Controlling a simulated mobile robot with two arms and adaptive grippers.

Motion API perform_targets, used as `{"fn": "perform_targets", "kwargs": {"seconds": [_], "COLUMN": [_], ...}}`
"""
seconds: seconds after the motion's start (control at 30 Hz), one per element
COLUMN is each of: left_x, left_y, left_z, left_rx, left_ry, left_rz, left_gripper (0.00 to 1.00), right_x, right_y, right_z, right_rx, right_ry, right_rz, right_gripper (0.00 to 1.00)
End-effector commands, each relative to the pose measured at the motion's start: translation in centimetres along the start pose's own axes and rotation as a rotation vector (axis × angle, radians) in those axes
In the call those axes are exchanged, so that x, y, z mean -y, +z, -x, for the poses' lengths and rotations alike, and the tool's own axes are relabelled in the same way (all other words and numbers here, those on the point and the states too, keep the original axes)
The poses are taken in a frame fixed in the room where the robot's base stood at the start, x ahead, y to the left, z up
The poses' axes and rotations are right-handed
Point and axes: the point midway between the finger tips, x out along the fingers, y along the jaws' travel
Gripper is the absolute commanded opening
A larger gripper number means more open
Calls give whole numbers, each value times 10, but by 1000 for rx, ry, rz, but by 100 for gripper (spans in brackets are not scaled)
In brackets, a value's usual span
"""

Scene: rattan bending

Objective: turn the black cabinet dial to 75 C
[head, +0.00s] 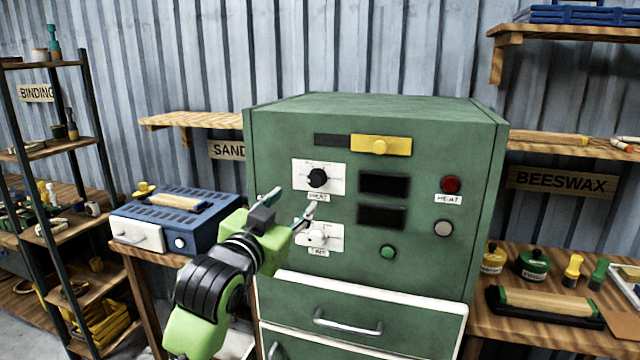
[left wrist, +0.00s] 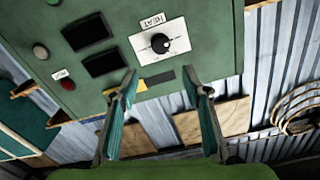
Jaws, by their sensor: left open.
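The black dial (head: 317,177) sits on a white plate marked HEAT on the front of the green cabinet (head: 270,150). In the left wrist view the dial (left wrist: 160,43) lies ahead, just beyond the gap between the fingertips. My left gripper (head: 292,205) is open and empty, below and a little left of the dial, and apart from it. In the left wrist view its teal fingers (left wrist: 161,82) are spread wide. The scale figures are too small to read. My right gripper is not in view.
A white dial (head: 317,238) is below the black one, close to my gripper. Dark displays (head: 384,184), a red button (head: 450,184) and a green button (head: 388,251) are to the right. A yellow slider piece (head: 381,145) is above. A blue box (head: 175,218) stands left.

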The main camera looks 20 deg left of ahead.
Motion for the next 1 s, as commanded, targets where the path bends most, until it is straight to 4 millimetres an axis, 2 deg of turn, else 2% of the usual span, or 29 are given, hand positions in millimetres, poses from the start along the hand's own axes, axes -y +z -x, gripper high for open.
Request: {"fn": "perform_targets", "kwargs": {"seconds": [0.27, 0.7, 1.0], "left_x": [1, 0, 0], "left_y": [-2, -1, 0], "left_z": [-38, -111, -134], "left_rx": [3, 2, 1], "left_ry": [0, 1, 0], "left_rz": [1, 1, -1], "left_gripper": [43, 43, 43], "right_x": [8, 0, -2], "right_y": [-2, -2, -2], "right_z": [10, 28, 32], "right_rx": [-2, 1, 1], "right_ry": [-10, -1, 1], "right_rz": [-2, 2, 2], "right_gripper": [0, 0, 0]}}
